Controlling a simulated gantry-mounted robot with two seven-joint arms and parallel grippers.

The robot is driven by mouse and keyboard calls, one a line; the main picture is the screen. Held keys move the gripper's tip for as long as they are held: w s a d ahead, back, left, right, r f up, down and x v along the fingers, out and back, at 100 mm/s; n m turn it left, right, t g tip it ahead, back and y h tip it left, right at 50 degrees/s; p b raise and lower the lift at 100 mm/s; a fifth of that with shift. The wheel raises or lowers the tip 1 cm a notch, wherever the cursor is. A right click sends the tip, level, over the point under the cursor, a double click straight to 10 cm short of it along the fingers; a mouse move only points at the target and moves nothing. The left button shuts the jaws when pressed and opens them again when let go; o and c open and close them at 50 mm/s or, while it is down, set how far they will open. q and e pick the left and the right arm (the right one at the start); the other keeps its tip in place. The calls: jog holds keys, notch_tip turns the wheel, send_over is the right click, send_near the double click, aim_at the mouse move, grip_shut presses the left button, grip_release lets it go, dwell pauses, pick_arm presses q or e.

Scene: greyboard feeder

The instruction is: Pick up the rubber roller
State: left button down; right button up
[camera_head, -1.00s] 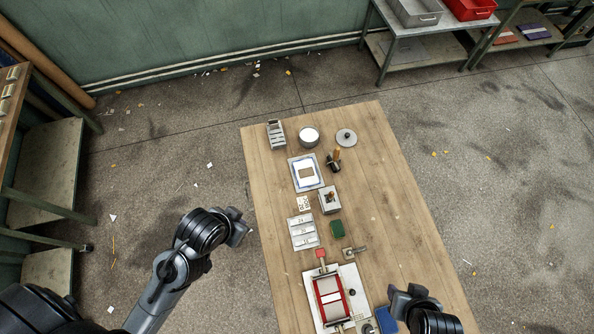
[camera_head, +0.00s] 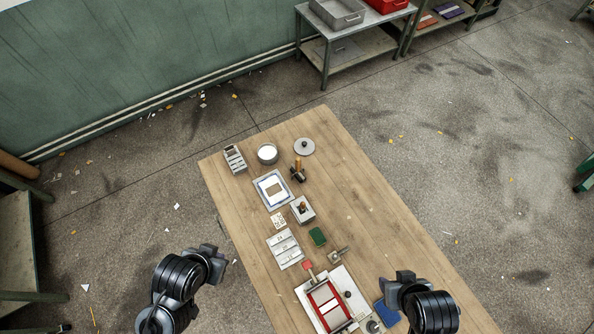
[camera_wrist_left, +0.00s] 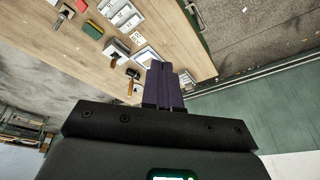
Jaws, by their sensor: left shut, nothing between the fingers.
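The rubber roller (camera_head: 298,171), with a black roller and a wooden handle, is on the wooden table (camera_head: 370,220) toward its far end. It also shows in the left wrist view (camera_wrist_left: 133,76), left of the fingers and apart from them. My left gripper (camera_head: 214,256) is off the table's left edge, well short of the roller. Its dark fingers (camera_wrist_left: 165,84) are shut and empty in the left wrist view. My right gripper (camera_head: 400,283) is over the table's near right part, far from the roller. Its fingertips are too unclear to judge.
Near the roller are a round grey lid (camera_head: 304,147), a white-topped round pot (camera_head: 267,153), a framed tray (camera_head: 260,190) and a small grey box (camera_head: 309,213). A red-framed press (camera_head: 310,298) stands at the near end. The table's right side is largely clear.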

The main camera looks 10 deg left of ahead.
pick_arm(q)
jog(key=c, duration=1.8)
grip_release()
jog(key=shift+c, duration=0.2)
jog(key=o, duration=1)
